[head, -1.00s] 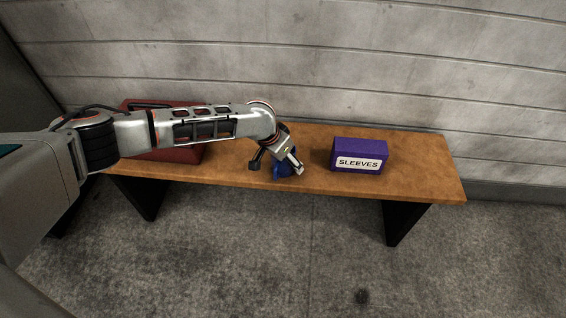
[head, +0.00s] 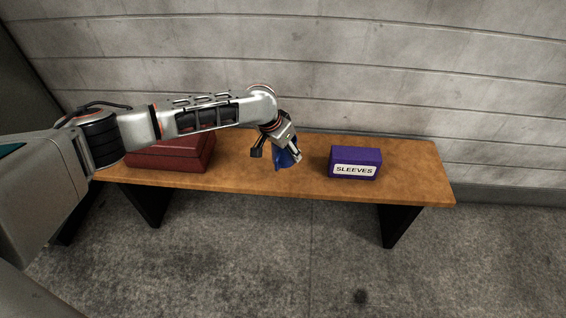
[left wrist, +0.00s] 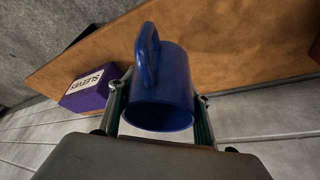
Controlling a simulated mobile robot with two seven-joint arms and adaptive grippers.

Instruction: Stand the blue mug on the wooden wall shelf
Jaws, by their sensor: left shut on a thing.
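The blue mug (head: 286,158) is held by my left gripper (head: 277,152) over the middle of the bench, partly covered by the fingers in the head view. In the left wrist view the mug (left wrist: 163,88) sits between the two fingers, with its handle on the far side and its open rim toward the camera. My left gripper is shut on it. It appears lifted off the bench top. My right gripper is not in view. No wooden wall shelf shows above the bench.
A wooden bench (head: 405,184) with black legs stands along the concrete wall (head: 400,70). A purple box labelled SLEEVES (head: 355,157) is right of the mug. A dark red case (head: 175,155) lies at the left, under my arm. Bench top between them is clear.

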